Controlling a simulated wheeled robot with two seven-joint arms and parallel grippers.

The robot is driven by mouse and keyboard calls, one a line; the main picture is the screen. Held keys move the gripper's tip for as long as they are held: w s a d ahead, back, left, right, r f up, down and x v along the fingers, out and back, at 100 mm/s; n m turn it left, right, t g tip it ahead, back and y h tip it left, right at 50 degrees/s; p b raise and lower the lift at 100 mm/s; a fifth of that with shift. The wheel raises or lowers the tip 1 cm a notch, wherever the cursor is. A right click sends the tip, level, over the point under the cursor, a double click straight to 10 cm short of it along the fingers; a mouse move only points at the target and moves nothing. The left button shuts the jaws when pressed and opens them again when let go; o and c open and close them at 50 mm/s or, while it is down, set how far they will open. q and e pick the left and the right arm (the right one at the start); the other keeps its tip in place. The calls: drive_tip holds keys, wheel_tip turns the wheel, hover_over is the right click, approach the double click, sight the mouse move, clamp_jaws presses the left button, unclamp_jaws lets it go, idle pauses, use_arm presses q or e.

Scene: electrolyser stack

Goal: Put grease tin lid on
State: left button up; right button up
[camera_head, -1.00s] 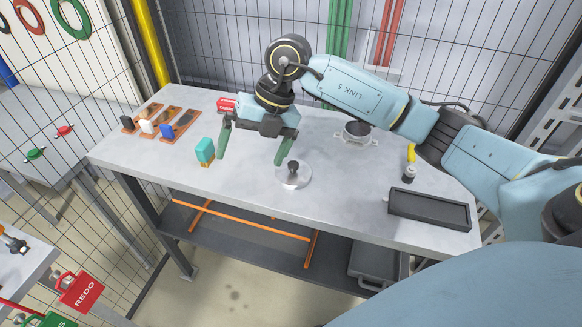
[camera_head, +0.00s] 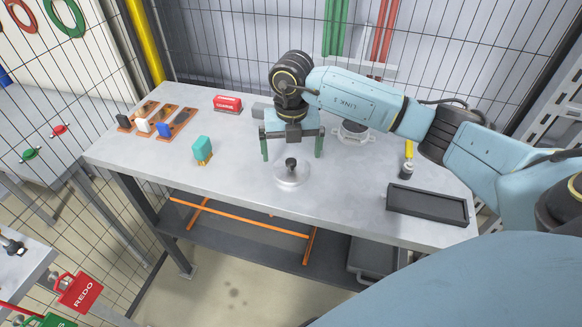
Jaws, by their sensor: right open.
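The grease tin lid (camera_head: 292,175) is a pale, shiny disc with a dark knob (camera_head: 291,163) on top, lying flat on the table near its front middle. The grease tin (camera_head: 353,136) looks like a short silvery pot with a dark inside. It stands farther back to the right, partly hidden by my right arm. My right gripper (camera_head: 291,155) is open and empty, pointing down above or just behind the lid. Its green fingers are spread to either side of the knob, apart from it. My left gripper is not in view.
A teal block (camera_head: 202,148) stands left of the lid. A red box (camera_head: 228,103) and several small holders (camera_head: 160,120) are at the back left. Mesh fencing closes the back.

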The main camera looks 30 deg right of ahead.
sight(291, 161)
wheel_tip(291, 161, down, 4)
drive_tip(key=shift+w+f, duration=0.1)
drive_tip(key=c, duration=0.9)
